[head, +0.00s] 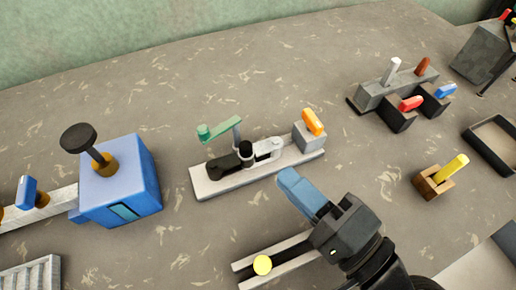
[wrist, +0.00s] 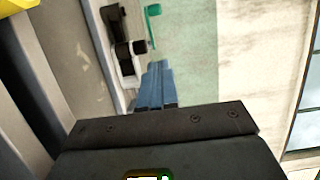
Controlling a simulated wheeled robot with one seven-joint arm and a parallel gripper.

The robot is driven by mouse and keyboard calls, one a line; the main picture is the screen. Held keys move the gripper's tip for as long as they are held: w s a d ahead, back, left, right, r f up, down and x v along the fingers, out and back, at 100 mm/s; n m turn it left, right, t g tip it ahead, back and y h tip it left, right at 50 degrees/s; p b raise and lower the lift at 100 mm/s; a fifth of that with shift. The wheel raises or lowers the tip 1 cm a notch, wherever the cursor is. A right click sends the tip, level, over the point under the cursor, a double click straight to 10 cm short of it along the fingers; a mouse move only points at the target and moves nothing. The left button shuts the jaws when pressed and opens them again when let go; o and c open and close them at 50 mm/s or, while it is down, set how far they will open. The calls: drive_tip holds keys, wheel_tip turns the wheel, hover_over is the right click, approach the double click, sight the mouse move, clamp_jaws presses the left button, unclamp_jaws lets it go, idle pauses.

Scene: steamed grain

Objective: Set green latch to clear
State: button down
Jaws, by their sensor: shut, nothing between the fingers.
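The green latch (head: 221,129) is a flat green bar with a rounded knob at its left end, raised on a grey post above a pale base plate (head: 212,187). It also shows in the wrist view (wrist: 151,22), at the top middle. A black and white mechanism (head: 243,155) lies on the plate beneath it. My gripper (head: 284,178) has blue fingers, shut and empty, to the right of the latch and near the plate's front edge. It is apart from the latch. In the wrist view the blue fingers (wrist: 157,70) point up toward the mechanism.
An orange lever (head: 313,122) stands at the plate's right end. A blue box (head: 125,185) with a black knob is at left. A yellow lever (head: 455,166) and a grey lever block (head: 378,93) are at right.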

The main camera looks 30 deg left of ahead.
drive_tip(key=p, duration=0.2)
approach(208, 134)
drive_tip(key=w, duration=0.1)
drive_tip(key=w+a, duration=0.1)
drive_tip(key=w, duration=0.1)
drive_tip(key=w+a, duration=0.1)
drive_tip(key=w, duration=0.1)
drive_tip(key=shift+w+a, duration=0.15)
drive_tip(key=shift+a, duration=0.05)
drive_tip(key=shift+s+a+p, duration=0.25)
drive_tip(key=shift+a, duration=0.3)
drive_tip(key=shift+s+a+p, duration=0.25)
drive_tip(key=shift+a, duration=0.25)
drive_tip(key=shift+s+a+f, duration=0.1)
drive_tip(key=shift+s+a, duration=0.15)
drive_tip(key=shift+a, duration=0.45)
drive_tip(key=shift+s+a, duration=0.2)
drive_tip(key=shift+a, duration=0.6)
drive_tip(key=shift+s, duration=0.1)
